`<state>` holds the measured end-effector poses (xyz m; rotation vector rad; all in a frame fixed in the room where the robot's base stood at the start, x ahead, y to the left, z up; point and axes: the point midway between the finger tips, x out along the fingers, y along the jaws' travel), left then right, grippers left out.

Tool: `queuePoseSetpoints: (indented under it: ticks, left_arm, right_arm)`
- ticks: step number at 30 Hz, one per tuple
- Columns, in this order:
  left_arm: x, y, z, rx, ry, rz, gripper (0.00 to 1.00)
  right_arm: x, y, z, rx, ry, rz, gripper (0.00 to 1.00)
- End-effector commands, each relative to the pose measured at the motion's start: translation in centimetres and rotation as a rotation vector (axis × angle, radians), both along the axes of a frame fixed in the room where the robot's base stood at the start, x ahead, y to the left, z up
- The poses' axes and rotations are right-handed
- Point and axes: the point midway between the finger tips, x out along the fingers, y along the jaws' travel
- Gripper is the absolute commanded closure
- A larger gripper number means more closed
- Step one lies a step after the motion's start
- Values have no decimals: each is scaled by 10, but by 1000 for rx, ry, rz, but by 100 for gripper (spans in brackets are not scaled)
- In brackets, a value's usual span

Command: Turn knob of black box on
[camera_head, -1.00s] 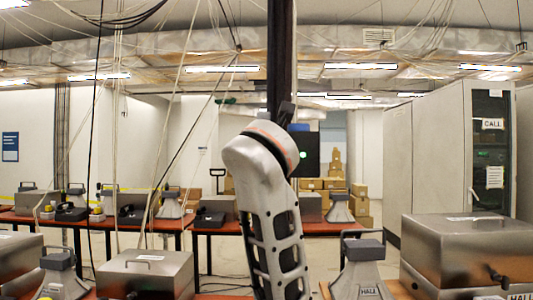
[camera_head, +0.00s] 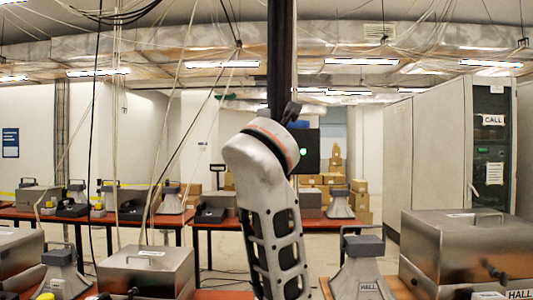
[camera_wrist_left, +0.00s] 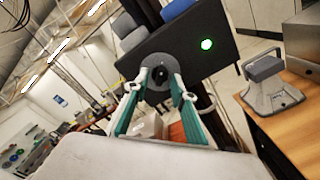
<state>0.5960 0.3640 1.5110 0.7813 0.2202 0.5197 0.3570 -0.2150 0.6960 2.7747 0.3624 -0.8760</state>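The black box (camera_wrist_left: 217,27) with a lit green light fills the upper middle of the left wrist view. Its dark knob (camera_wrist_left: 159,74) sits on a round grey disc on the front face. My left gripper (camera_wrist_left: 160,80) is open, with one fingertip on each side of the knob. I cannot tell whether the fingertips touch the knob. In the head view, part of the black box (camera_head: 311,142) and its green light show behind my arm link, which hides the knob and gripper. My right gripper is in no view.
Another metal case (camera_head: 147,270) is at the front left. Thin cables (camera_head: 118,130) hang from the ceiling. A tall cabinet (camera_head: 440,155) stands at right, with cardboard boxes (camera_head: 337,180) at the back.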

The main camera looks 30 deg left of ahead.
Motion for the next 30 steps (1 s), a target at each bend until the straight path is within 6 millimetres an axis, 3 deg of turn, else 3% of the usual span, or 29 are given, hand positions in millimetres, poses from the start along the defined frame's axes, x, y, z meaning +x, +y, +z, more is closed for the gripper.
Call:
queuePoseSetpoints:
  ticks: [11, 24, 30]
  left_arm:
    - [0, 0, 10, -1, -4, 0, 75]
    - [-1, 0, 82, 0, -3, 0, 75]
    - [0, 0, 98, -1, -1, 0, 75]
  right_arm:
    - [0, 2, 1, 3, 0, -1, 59]
    - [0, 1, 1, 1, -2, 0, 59]
    - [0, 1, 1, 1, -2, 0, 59]
